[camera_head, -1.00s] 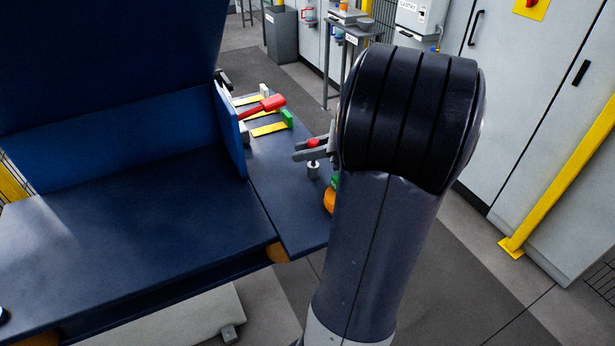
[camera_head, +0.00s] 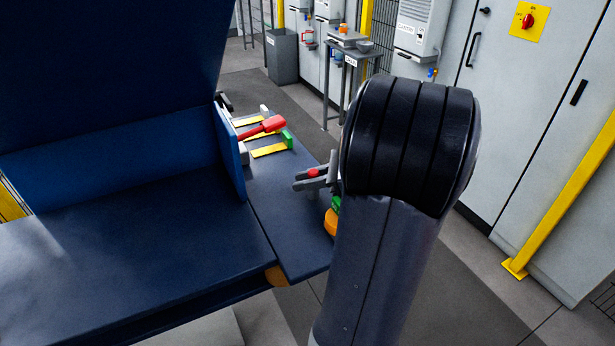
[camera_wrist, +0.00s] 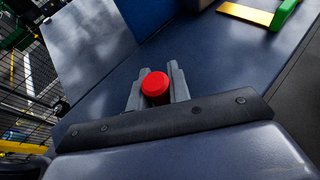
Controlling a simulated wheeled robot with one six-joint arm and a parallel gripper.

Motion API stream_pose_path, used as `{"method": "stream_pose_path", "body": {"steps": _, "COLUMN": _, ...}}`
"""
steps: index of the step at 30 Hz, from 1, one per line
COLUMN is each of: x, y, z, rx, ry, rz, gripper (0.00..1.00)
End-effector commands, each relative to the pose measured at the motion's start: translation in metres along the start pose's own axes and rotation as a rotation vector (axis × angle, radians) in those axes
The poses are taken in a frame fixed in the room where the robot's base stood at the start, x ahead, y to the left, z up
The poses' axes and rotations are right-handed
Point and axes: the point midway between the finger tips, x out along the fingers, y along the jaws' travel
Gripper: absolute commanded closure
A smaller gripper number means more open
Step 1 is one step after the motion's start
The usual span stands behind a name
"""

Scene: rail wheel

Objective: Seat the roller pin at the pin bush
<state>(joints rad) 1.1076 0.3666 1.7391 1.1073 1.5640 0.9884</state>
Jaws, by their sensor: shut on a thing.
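The roller pin shows as a red round head (camera_head: 313,173) between the fingers of my gripper (camera_head: 312,181), over the right part of the dark blue bench top. In the wrist view the red head (camera_wrist: 155,86) sits between the two grey fingers (camera_wrist: 157,97), which are shut on the pin. The pin's lower body does not show below the fingers. The pin bush cannot be made out; the fingers and pin cover the spot beneath. I cannot tell how deep the pin stands.
A red-handled tool (camera_head: 262,127), yellow strips (camera_head: 268,150) and a green block (camera_head: 287,138) lie behind on the blue bench (camera_head: 285,235). A blue upright panel (camera_head: 229,150) stands left of the gripper. An orange part (camera_head: 331,222) lies near the bench's right edge. Bare bench top lies in front.

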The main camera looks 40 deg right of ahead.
Motion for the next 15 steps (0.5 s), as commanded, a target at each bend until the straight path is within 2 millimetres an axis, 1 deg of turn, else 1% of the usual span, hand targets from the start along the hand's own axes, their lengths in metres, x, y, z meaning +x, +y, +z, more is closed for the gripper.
{"method": "stream_pose_path", "body": {"steps": 4, "x": 0.0020, "y": 0.0001, "z": -0.0046, "rx": 0.001, "ry": 0.000, "rz": 0.000, "gripper": 1.00}}
{"method": "stream_pose_path", "body": {"steps": 9, "x": 0.0018, "y": 0.0001, "z": -0.0041, "rx": 0.001, "ry": 0.000, "rz": 0.000, "gripper": 1.00}}
{"method": "stream_pose_path", "body": {"steps": 10, "x": 0.0017, "y": 0.0001, "z": -0.0041, "rx": 0.000, "ry": 0.000, "rz": 0.000, "gripper": 0.79}}
{"method": "stream_pose_path", "body": {"steps": 15, "x": 0.0017, "y": 0.0001, "z": -0.0040, "rx": 0.000, "ry": 0.000, "rz": 0.000, "gripper": 0.65}}
